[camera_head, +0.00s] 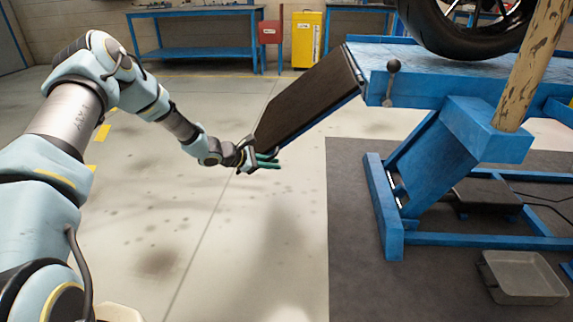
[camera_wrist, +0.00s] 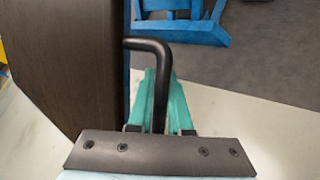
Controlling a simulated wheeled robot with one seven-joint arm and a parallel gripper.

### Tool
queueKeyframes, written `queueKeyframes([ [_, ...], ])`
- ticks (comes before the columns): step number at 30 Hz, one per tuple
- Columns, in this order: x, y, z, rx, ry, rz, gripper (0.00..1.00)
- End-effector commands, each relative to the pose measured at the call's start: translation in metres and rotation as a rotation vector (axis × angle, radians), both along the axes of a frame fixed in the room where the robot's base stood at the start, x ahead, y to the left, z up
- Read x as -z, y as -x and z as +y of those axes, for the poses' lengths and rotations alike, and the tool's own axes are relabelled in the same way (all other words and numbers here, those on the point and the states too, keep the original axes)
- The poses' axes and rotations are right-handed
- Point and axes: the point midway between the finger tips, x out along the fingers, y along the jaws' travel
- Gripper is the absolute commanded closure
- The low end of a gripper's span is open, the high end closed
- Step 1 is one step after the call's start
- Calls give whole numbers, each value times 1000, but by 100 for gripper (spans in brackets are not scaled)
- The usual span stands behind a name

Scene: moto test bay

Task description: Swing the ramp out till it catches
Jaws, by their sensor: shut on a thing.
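The ramp (camera_head: 305,100) is a dark panel with blue edges, joined at its upper end to the blue lift table (camera_head: 440,62). It slopes down to the left from the table, its lower end off the floor. My gripper (camera_head: 268,160) is at the ramp's lower end. In the wrist view, the green fingers (camera_wrist: 160,100) are shut on a black bent handle (camera_wrist: 148,46) beside the dark ramp face (camera_wrist: 65,60). A lever with a round black knob (camera_head: 393,67) stands at the table's side near the hinge. Whether any catch is engaged cannot be seen.
A motorcycle wheel (camera_head: 470,25) rests on the lift table. The lift's blue base frame (camera_head: 390,225) stands on a dark mat (camera_head: 360,285), with a grey metal tray (camera_head: 522,278) in front. Blue workbenches (camera_head: 195,52) and a yellow cabinet (camera_head: 306,40) are behind. The floor below the ramp is clear.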

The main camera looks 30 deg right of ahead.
Motion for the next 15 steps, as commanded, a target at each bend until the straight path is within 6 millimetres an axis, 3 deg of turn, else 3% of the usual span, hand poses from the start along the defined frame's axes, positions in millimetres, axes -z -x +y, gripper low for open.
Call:
queueKeyframes([
  [4,-14,-8,11,-1,-37,-28,100],
  [15,-17,-12,16,-2,-55,-43,100],
])
